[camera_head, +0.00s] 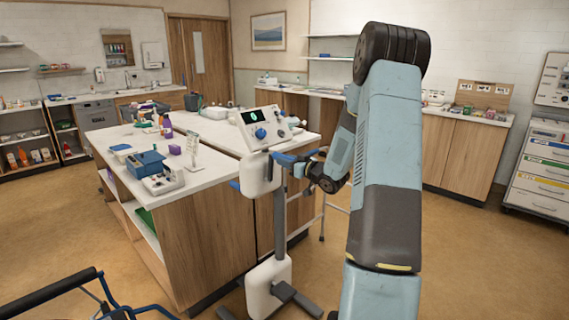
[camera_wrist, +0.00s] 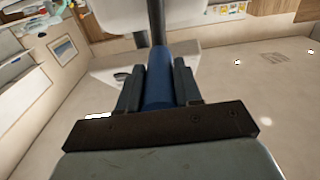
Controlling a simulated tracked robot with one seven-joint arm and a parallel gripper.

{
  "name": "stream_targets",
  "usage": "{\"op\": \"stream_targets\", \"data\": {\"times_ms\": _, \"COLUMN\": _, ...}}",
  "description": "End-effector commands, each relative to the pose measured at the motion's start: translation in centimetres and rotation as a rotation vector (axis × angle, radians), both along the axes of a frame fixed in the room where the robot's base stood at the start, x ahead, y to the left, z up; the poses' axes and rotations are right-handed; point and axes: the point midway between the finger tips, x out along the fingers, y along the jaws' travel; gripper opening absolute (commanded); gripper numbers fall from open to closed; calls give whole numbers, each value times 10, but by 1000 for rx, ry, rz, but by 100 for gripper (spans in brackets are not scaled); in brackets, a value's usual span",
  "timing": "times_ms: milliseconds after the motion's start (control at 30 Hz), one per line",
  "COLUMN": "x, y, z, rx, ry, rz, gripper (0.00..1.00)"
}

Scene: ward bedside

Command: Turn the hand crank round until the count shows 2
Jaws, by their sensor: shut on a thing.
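The crank device is a white unit (camera_head: 262,175) on a dark post, at the near right corner of the counter. Its tilted panel has a dark display (camera_head: 257,116) with a small round green mark; the figure is too small to read for certain. The crank's blue handle (camera_head: 284,158) shows just below the panel. My gripper (camera_head: 300,160) is at this handle, partly hidden by my arm. In the wrist view the blue handle (camera_wrist: 158,82) lies between both dark fingers, which are shut on it. A dark rod runs on from its end.
The white-topped counter (camera_head: 110,135) stands to the left, with a blue box (camera_head: 146,163) and several small items on it. A blue-framed piece with a black grip (camera_head: 50,290) is at the lower left. Open floor (camera_head: 470,260) lies to the right.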

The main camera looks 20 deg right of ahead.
Motion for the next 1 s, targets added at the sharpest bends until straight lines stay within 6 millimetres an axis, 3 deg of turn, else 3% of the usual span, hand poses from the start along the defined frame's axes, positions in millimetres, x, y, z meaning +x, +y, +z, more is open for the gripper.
{"op": "stream_targets", "data": {"times_ms": 233, "x": 12, "y": -33, "z": -9, "rx": 0, "ry": 2, "rz": -2, "gripper": 5}}
{"op": "stream_targets", "data": {"times_ms": 633, "x": 14, "y": -39, "z": -13, "rx": 0, "ry": 3, "rz": -3, "gripper": 5}}
{"op": "stream_targets", "data": {"times_ms": 1000, "x": 25, "y": -71, "z": -42, "rx": 1, "ry": 6, "rz": -4, "gripper": 5}}
